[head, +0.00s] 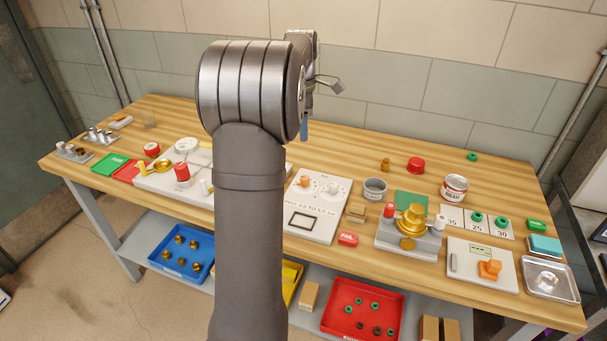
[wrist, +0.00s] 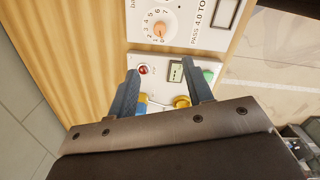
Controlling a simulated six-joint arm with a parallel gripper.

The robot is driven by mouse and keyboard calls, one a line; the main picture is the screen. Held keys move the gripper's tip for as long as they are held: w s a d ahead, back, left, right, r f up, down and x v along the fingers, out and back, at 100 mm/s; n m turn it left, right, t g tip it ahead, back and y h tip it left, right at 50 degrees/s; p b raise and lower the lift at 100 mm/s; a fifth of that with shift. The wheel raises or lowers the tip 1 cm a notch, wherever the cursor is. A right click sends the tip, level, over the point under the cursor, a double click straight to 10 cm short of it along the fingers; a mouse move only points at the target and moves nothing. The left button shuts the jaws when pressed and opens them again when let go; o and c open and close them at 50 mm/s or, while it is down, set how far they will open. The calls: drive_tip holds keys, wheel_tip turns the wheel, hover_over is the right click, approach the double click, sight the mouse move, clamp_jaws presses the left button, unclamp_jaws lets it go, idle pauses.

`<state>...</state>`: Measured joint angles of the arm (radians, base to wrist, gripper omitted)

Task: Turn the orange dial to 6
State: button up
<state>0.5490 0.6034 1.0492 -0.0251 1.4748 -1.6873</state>
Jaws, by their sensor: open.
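The orange dial (head: 305,182) sits at the upper left of a white panel (head: 320,232) in the middle of the bench. In the wrist view the orange dial (wrist: 159,29) is near the top, ringed by small numbers; its pointer setting is too small to read surely. My gripper (wrist: 160,67) is open and empty, its two blue fingers apart, with the dial beyond the fingertips and not touched. In the head view my gripper (head: 304,129) is mostly hidden behind my arm; only a bit of blue finger shows.
A white dial (head: 332,188) is beside the orange one.

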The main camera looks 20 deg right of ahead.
sight(305, 177)
drive_tip(key=f, duration=1.7)
drive_tip(key=shift+d+f, duration=0.15)
drive_tip(key=shift+d, duration=0.1)
drive_tip(key=c, duration=1)
